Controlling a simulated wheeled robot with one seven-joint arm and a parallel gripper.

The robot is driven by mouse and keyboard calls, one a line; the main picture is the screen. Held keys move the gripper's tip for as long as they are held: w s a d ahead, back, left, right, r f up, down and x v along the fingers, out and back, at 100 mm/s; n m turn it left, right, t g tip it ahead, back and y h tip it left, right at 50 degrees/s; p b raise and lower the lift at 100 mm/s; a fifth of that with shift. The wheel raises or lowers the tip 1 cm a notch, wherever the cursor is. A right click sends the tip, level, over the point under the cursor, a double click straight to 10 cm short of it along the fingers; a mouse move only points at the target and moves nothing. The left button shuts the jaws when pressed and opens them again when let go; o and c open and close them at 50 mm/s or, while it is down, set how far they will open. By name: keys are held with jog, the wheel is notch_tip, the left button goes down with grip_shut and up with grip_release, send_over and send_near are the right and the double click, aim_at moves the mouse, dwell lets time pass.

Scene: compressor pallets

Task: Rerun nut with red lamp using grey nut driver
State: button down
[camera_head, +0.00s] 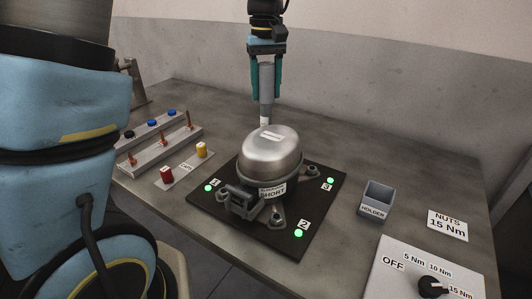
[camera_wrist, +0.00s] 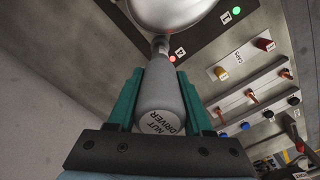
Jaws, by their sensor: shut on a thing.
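My gripper (camera_head: 266,94) is shut on the grey nut driver (camera_head: 267,78) and holds it upright behind the compressor (camera_head: 270,152). The driver, marked "NUT DRIVER", also shows in the wrist view (camera_wrist: 160,100) between my teal fingers. The silver compressor, labelled "SHORT", stands on a black pallet (camera_head: 310,215). Lamps 1 (camera_head: 209,188), 2 (camera_head: 298,233) and 3 (camera_head: 330,181) are green. In the wrist view the lamp beside label 4 (camera_wrist: 172,58) is red, close to the driver's tip. The nut there is hidden; I cannot tell whether the tip touches it.
An empty grey holder (camera_head: 378,198) stands right of the pallet, near a "NUTS 15 Nm" sign (camera_head: 447,225). A torque panel (camera_head: 400,265) with a black knob (camera_head: 431,287) is at the front right. Red and yellow caps (camera_head: 166,175) and metal racks (camera_head: 160,147) are on the left.

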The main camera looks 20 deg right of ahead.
aim_at(266, 63)
jog(key=shift+f, duration=0.3)
dwell(1.7)
jog(key=shift+r, duration=0.2)
jog(key=shift+r+p, duration=2.15)
jog(key=shift+r, duration=0.25)
